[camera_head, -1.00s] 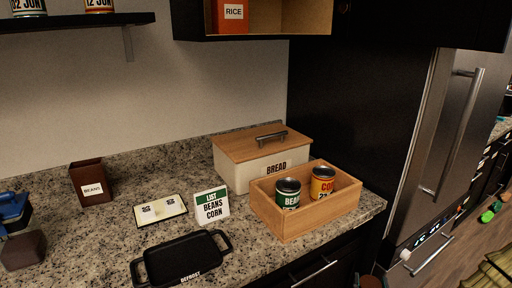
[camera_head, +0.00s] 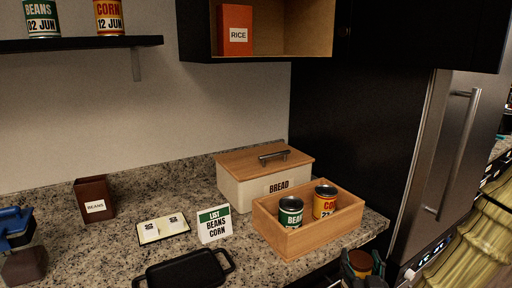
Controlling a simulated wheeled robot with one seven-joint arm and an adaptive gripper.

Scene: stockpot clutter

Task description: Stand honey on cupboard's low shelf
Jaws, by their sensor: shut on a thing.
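My gripper (camera_head: 362,268) is at the bottom edge of the view, in front of the counter and below the wooden crate. Its dark fingers are shut on a jar with a brown lid, the honey (camera_head: 360,262). Only the jar's top shows; its label and lower part are hidden. The open cupboard (camera_head: 290,52) is at the top, well above and left of the gripper. A red RICE box (camera_head: 235,28) stands on its visible low shelf at the left. The shelf to the right of the box looks empty. The cupboard's upper part is out of frame.
A wooden crate (camera_head: 290,245) with a BEANS can (camera_head: 290,212) and a CORN can (camera_head: 325,202) stands before the bread box (camera_head: 238,190). A list card (camera_head: 214,225) and black dish (camera_head: 185,270) are left. A dark wall shelf (camera_head: 80,44) holds cans. The fridge (camera_head: 440,150) is right.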

